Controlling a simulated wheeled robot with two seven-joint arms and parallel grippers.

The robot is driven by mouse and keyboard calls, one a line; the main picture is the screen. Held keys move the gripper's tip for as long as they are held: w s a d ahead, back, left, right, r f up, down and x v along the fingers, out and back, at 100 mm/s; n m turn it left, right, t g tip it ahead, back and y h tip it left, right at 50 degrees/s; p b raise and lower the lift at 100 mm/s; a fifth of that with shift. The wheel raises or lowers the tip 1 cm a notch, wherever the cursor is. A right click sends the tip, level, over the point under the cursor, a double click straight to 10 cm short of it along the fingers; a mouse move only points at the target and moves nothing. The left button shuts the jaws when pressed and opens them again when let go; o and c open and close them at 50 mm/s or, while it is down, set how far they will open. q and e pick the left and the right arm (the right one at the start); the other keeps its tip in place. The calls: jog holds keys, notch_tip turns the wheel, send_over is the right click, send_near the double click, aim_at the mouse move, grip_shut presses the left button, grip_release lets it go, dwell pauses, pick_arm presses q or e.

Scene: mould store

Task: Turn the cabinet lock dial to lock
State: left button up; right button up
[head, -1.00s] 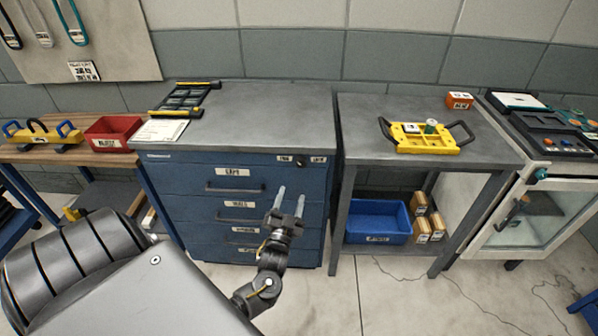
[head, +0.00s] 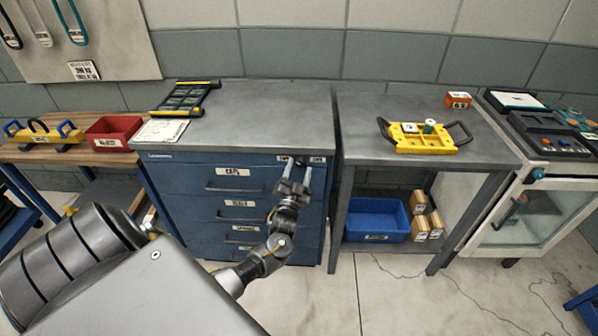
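The blue drawer cabinet (head: 222,238) stands left of centre with a grey top. Its small dark lock dial (head: 299,161) is at the upper right of the front, between two small white labels (head: 318,159); its exact pointing is too small to read. My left gripper (head: 297,168) is in front of the cabinet with its two fingers pointing up at the dial. The fingers are apart, one on each side of the dial in the picture. I cannot tell whether they touch it. My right gripper is out of view.
A grey table (head: 365,125) with a yellow two-handled tray (head: 425,138) stands right of the cabinet, a blue bin (head: 376,222) on its lower shelf. A black rack (head: 185,97) lies on the cabinet top. A wooden bench with a red bin (head: 110,133) is at left.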

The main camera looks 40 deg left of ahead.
pick_arm(q)
jog(key=shift+d, duration=0.1)
jog(key=c, duration=0.9)
jog(key=shift+r+m+h+p, duration=0.25)
jog(key=shift+m+h+p, duration=0.35)
jog(key=shift+m+p, duration=0.55)
jog(key=shift+c, duration=0.2)
jog(key=m+g+h+p, duration=0.1)
jog(key=m+p, duration=0.3)
jog(key=r+m+g+h+p, duration=0.1)
jog(key=m+p, duration=0.3)
jog(key=m, duration=0.1)
jog(key=m+g+h+p, duration=0.1)
jog(key=m+h+p, duration=0.1)
jog(key=m+p, duration=0.2)
jog(key=shift+s+a+r+m+p, duration=0.2)
jog(key=shift+a+m+p, duration=0.1)
jog(key=shift+p, duration=0.3)
jog(key=shift+m+g+p, duration=0.5)
jog(key=shift+m+p, duration=0.55)
jog(key=shift+p, duration=0.15)
jog(key=shift+d+m+p, duration=0.1)
jog(key=shift+m+p, duration=0.35)
jog(key=shift+m, duration=0.05)
jog(key=shift+g, duration=0.3)
jog(key=o, duration=1)
